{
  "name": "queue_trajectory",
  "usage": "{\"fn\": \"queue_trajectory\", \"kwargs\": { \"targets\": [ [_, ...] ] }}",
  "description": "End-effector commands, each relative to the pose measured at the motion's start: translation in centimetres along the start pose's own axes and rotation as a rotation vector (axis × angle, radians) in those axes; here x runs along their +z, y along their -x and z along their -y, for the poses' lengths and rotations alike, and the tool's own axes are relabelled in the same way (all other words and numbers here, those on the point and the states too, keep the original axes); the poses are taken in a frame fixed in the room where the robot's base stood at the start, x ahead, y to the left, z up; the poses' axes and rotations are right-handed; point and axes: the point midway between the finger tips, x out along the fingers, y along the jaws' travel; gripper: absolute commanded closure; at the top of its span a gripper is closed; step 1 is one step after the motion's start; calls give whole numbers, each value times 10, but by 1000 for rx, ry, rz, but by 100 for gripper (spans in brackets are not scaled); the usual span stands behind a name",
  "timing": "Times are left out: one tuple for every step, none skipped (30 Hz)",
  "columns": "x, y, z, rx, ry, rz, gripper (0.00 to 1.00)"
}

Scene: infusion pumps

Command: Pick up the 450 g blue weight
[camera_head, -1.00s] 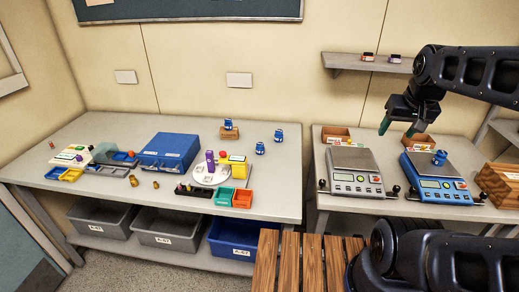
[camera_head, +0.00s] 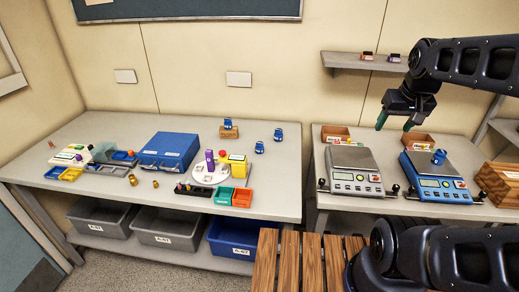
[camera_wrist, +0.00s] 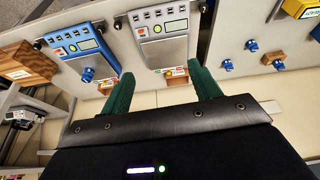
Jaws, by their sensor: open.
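Several small blue weights are in view, and their markings are too small to read, so I cannot tell which is 450 g. One blue weight (camera_head: 438,157) sits on the pan of the blue scale (camera_head: 442,190); it also shows in the wrist view (camera_wrist: 87,74). Two more, a left one (camera_head: 259,147) and a right one (camera_head: 278,135), stand on the left table. Another (camera_head: 228,123) is on a small wooden block (camera_head: 229,133). My gripper (camera_head: 396,123) is open and empty, with green fingers apart, in the air above the back of the right table, behind the scales.
A grey scale (camera_head: 354,183) stands beside the blue one. Small wooden boxes (camera_head: 417,140) sit at the back of the right table, and a wall shelf (camera_head: 370,64) is above. A blue case (camera_head: 168,150) and a round white tray (camera_head: 208,180) are on the left table.

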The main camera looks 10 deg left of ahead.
Motion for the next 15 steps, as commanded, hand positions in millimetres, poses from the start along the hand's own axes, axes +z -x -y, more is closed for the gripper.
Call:
{"fn": "queue_trajectory", "kwargs": {
  "targets": [
    [-10,-2,3,-3,27,13,38],
    [-16,-2,5,-4,46,19,38],
    [-25,-4,8,-7,73,30,38],
    [-32,-4,11,-8,94,36,38],
    [-40,-6,14,-10,116,44,38],
    [-49,-8,18,-12,145,54,38],
    [-56,-9,21,-14,167,60,38],
    [-63,-11,24,-15,188,68,38],
    [-72,-13,28,-17,217,77,38],
    [-79,-16,32,-19,240,84,38],
    [-86,-18,36,-21,261,91,38],
    [-95,-21,41,-24,290,101,38],
    [-102,-24,45,-26,312,107,38],
    [-108,-26,49,-28,333,114,38],
    [-117,-31,55,-31,362,123,38]
  ]
}}
